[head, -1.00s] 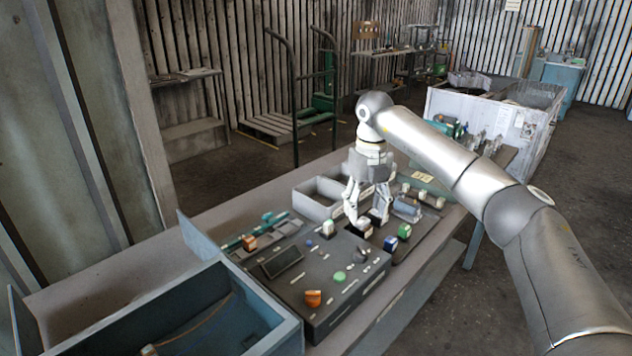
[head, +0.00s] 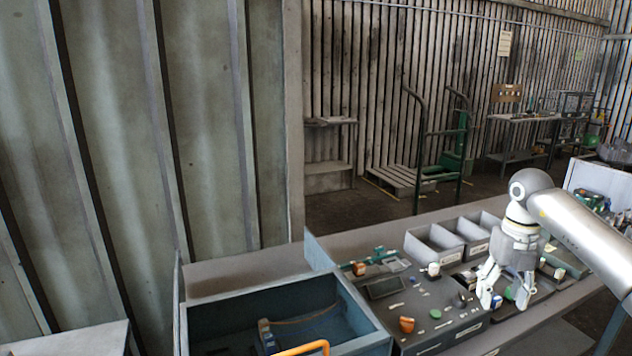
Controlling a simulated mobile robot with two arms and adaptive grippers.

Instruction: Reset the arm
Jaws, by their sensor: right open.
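My right gripper (head: 505,300) hangs from the arm that comes in from the right in the head view. It points down with its fingers apart, over the right end of the dark control panel (head: 440,318). Small parts lie close behind and between the fingers, and I cannot tell whether the fingertips touch any of them. My left gripper is not in view.
A blue open bin (head: 372,345) stands at the front left of the bench, with an orange handle (head: 305,348) at its front. Grey divided trays (head: 447,246) sit behind the panel. A green hand truck (head: 462,140) stands on the floor beyond.

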